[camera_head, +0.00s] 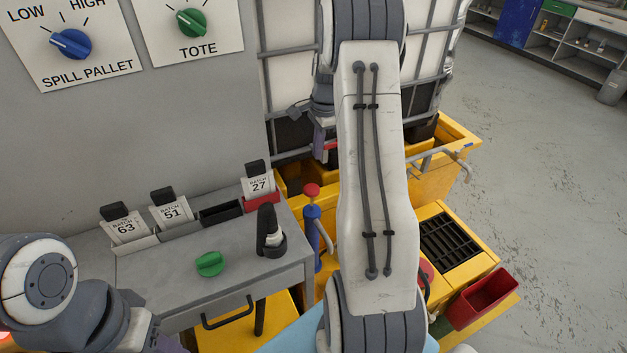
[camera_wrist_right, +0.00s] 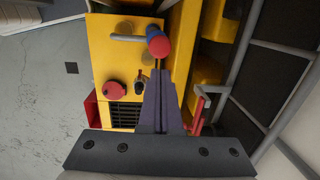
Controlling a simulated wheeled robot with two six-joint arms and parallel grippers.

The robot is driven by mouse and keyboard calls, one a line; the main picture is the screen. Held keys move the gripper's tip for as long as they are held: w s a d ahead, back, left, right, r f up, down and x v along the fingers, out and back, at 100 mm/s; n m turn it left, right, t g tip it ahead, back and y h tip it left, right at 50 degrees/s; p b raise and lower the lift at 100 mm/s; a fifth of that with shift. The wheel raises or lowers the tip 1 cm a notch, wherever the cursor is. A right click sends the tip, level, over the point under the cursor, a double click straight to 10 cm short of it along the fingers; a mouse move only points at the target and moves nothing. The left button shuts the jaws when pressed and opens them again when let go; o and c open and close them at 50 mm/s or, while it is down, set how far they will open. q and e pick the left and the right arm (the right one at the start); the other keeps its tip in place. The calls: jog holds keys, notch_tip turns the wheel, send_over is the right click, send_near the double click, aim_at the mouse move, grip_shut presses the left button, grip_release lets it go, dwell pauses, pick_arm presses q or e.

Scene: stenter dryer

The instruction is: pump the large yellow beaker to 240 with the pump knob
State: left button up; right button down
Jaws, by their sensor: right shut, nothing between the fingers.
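The pump has a red knob (camera_head: 312,190) on top of a blue body (camera_head: 312,240) with a grey spout, beside the grey bench. In the right wrist view the red knob (camera_wrist_right: 159,47) lies just beyond my fingertips. My right gripper (camera_head: 319,148) points down above the knob, shut and empty; its purple fingers (camera_wrist_right: 160,75) show in the wrist view. I cannot tell whether they touch the knob. My left arm is at the lower left, and only a sliver of its gripper (camera_head: 172,346) shows at the bottom edge. I cannot make out a large yellow beaker; my right arm hides part of the area.
The grey bench (camera_head: 160,265) holds batch cards, a green knob (camera_head: 210,263) and a black holder (camera_head: 270,240). A yellow pallet unit with a black grate (camera_head: 448,243) and a red bin (camera_head: 483,298) stand right. A caged tote is behind. Floor at right is clear.

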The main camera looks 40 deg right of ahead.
aim_at(313, 188)
jog(key=f+p, duration=0.1)
jog(key=f, duration=0.7)
jog(key=w+f+p, duration=0.1)
jog(key=f, duration=0.3)
jog(key=shift+a+f+p, duration=0.2)
jog(key=shift+a+p, duration=0.1)
jog(key=shift+a, duration=0.05)
jog(key=shift+f, duration=0.1)
notch_tip(313, 188, down, 8)
jog(key=b, duration=0.5)
jog(key=shift+r, duration=0.2)
jog(key=shift+s, duration=0.1)
